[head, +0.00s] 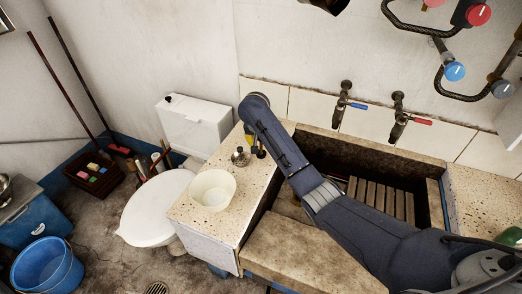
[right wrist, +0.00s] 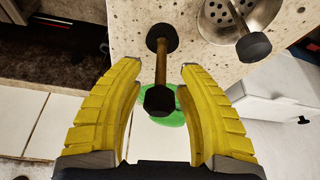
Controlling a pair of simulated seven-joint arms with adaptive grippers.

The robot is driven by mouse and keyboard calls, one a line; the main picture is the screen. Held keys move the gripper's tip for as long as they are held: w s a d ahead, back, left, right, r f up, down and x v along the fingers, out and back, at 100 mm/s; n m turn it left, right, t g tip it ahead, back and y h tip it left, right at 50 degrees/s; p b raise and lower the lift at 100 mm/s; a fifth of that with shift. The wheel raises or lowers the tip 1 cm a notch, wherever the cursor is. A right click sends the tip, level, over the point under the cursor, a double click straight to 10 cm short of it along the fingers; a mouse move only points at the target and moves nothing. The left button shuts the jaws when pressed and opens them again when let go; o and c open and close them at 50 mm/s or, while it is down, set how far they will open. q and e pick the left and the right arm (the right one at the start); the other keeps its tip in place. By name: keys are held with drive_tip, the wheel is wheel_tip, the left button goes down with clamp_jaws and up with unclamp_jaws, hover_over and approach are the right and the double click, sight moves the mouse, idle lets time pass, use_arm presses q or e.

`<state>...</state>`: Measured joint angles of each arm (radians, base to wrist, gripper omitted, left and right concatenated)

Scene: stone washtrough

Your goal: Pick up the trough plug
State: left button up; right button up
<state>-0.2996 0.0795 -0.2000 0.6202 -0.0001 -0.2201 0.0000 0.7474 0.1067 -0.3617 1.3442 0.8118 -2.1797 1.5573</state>
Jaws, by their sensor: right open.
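What looks like the trough plug, a brass rod with a black knob at each end (right wrist: 165,72), is in the middle of the right wrist view. It seems to stand on the speckled counter; in the head view its dark knob (head: 261,154) shows beside my arm. My right gripper (right wrist: 162,66) is open, its yellow fingers on either side of the rod with gaps on both sides. In the head view the gripper is mostly hidden behind my arm. My left gripper is not in view.
A metal strainer with a black knob (head: 240,157) stands close to the plug. A pale bowl (head: 212,190) is nearer the counter's front. A green round thing (right wrist: 174,119) lies partly behind the near knob. The stone trough (head: 345,148) with a slatted board is to the right.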

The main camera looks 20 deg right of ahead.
drive_tip(key=shift+x, duration=1.55)
drive_tip(key=shift+c, duration=0.3)
drive_tip(key=shift+s, duration=0.1)
clamp_jaws()
